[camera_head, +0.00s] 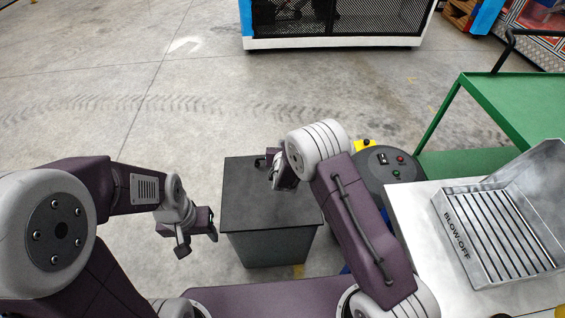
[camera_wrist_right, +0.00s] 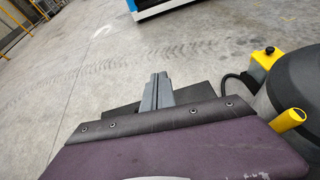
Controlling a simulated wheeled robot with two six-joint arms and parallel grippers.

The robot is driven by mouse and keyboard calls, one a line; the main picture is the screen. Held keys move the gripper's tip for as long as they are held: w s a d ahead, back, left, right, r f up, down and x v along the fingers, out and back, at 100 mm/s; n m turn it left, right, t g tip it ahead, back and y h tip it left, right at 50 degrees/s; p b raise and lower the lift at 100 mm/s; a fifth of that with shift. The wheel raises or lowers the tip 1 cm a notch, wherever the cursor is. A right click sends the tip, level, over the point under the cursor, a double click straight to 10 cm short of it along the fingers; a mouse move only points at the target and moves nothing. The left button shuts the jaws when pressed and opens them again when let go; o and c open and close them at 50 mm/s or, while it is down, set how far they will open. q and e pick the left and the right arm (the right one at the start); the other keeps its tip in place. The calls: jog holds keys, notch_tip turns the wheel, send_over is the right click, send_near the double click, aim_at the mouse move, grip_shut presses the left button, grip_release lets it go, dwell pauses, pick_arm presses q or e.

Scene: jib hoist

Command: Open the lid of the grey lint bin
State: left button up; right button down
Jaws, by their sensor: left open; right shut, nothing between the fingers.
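The grey lint bin (camera_head: 270,247) stands on the floor in the middle of the head view. Its flat dark lid (camera_head: 255,205) lies shut on top. My left gripper (camera_head: 198,241) is open and empty, just left of the bin and apart from it. My right gripper (camera_head: 265,162) shows over the far part of the lid, partly hidden by its own wrist. In the right wrist view its fingers (camera_wrist_right: 157,90) are shut with nothing between them. A dark part of the lid (camera_wrist_right: 197,93) shows behind them; I cannot tell whether they touch it.
A round dark machine with a button panel (camera_head: 388,163) stands close right of the bin. Further right are a white bench (camera_head: 425,215) with a metal blow-off tray (camera_head: 500,240) and a green cart (camera_head: 515,100). Floor left of and beyond the bin is clear.

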jog(key=shift+n+g+y, duration=0.3)
jog(key=shift+n+g, duration=0.2)
jog(key=shift+n, duration=0.2)
jog(key=s+a+f, duration=0.1)
jog(key=f, duration=0.2)
jog(key=s+a+f+b, duration=0.1)
jog(key=s+f, duration=0.1)
jog(key=f, duration=0.2)
jog(key=s+a+f+b, duration=0.1)
jog(key=f, duration=0.3)
jog(key=shift+s+a, duration=0.2)
jog(key=shift+s, duration=0.1)
jog(key=shift+a+r, duration=0.1)
jog(key=shift+r, duration=0.1)
jog(key=shift+w+f, duration=0.15)
jog(key=shift+f, duration=0.05)
jog(key=b+x, duration=0.3)
jog(key=x, duration=0.5)
jog(key=shift+w+f, duration=0.2)
jog(key=shift+f, duration=0.05)
pick_arm(q)
notch_tip(320, 180, down, 7)
jog(key=shift+s+b, duration=0.25)
jog(key=shift+b, duration=0.05)
pick_arm(e)
jog(key=shift+w+f, duration=0.2)
jog(key=shift+w, duration=0.4)
pick_arm(q)
jog(key=shift+f, duration=0.2)
